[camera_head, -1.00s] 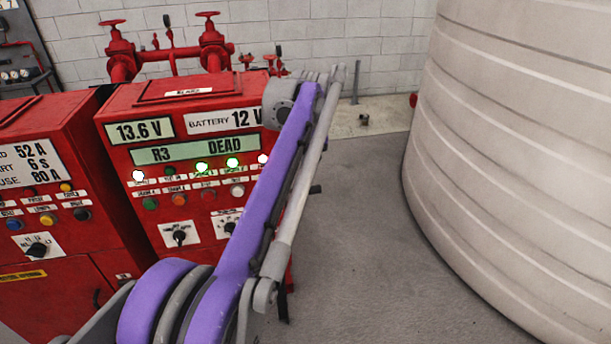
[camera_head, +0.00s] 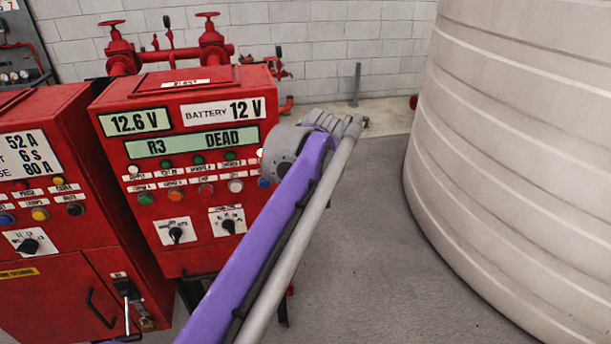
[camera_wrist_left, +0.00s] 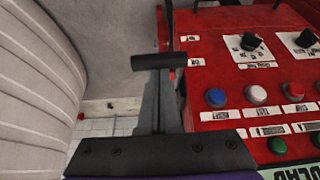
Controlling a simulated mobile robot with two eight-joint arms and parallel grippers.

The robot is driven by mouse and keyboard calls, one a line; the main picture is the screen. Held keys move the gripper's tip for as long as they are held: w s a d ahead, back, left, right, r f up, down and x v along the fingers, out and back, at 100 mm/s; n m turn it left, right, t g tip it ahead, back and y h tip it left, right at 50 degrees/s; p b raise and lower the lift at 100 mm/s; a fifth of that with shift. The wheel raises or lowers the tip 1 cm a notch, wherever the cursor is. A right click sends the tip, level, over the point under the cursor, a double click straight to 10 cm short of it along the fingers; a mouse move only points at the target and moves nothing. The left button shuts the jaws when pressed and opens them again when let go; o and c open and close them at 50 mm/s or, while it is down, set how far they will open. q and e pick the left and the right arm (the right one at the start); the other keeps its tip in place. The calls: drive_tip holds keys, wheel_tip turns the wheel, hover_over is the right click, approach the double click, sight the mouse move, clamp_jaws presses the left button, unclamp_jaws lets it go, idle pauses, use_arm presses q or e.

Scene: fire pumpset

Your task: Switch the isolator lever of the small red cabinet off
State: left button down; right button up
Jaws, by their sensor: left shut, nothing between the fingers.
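The small red cabinet (camera_head: 190,95) reads "R3 DEAD" and "12.6 V" in the head view. Its front fills the right of the left wrist view, upside down (camera_wrist_left: 240,90). My arm hides the lever in the head view. My right gripper is not in view.
A second red cabinet (camera_head: 50,225) with a black door handle (camera_head: 100,308) stands close on the left. A large pale ribbed tank (camera_head: 520,150) stands to the right. Grey floor (camera_head: 370,240) between tank and cabinet is clear. Red pipework (camera_head: 170,50) rises behind.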

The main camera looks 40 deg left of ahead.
use_arm(q)
wheel_tip(320, 180, down, 17)
drive_tip(key=t+y+b, duration=0.5)
drive_tip(key=y+b, duration=0.1)
drive_tip(key=b, duration=0.2)
drive_tip(key=shift+s+d, duration=0.3)
drive_tip(key=shift+d, duration=0.1)
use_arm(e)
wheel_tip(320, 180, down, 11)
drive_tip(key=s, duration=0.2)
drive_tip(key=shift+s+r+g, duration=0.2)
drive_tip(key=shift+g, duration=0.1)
use_arm(q)
drive_tip(key=shift+r, duration=0.1)
